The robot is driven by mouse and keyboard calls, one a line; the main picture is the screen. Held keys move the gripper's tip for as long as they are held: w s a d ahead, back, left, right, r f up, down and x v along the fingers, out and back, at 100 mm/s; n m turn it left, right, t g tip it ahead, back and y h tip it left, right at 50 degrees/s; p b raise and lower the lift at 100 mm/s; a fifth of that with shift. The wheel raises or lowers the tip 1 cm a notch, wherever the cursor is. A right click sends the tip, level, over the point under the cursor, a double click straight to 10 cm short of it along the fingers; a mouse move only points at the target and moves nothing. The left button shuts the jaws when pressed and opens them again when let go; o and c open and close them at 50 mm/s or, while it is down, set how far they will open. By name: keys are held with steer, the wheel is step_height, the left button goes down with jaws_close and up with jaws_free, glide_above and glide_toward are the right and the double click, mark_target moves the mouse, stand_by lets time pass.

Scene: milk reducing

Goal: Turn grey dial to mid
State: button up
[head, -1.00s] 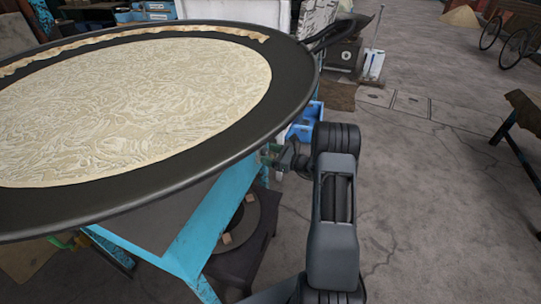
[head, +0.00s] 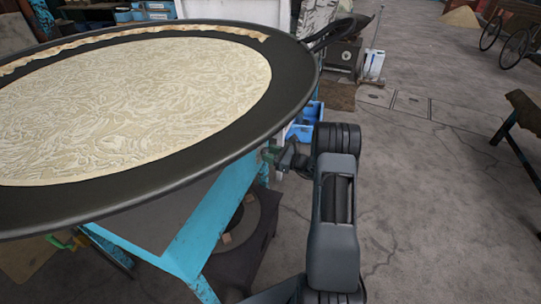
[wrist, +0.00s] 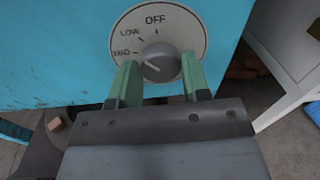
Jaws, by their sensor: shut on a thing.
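The grey dial (wrist: 161,63) sits on a round light plate (wrist: 190,30) on the turquoise panel. The plate reads OFF at the top and LOW at upper left; a further label at the left is hard to read. In the head view my gripper (head: 269,153) is at the stand's side below the pan; the dial is hidden there.
A wide black pan (head: 292,88) holding a pale patterned liquid (head: 140,100) overhangs the turquoise stand (head: 218,210). A blue crate (head: 306,122) is behind my arm. A wooden table (head: 525,115) stands at right; open concrete floor (head: 430,170) lies between.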

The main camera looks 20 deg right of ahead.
steer(key=shift+f+n+y+b, duration=0.15)
steer(key=shift+n+y+b, duration=0.15)
steer(key=shift+n+b, duration=2.95)
steer(key=shift+n, duration=0.45)
steer(key=o, duration=0.9)
steer(key=shift+o, duration=0.2)
steer(key=p+v, duration=0.3)
steer(key=v, duration=1.1)
steer(key=shift+p, duration=0.3)
steer(key=shift+a, duration=0.1)
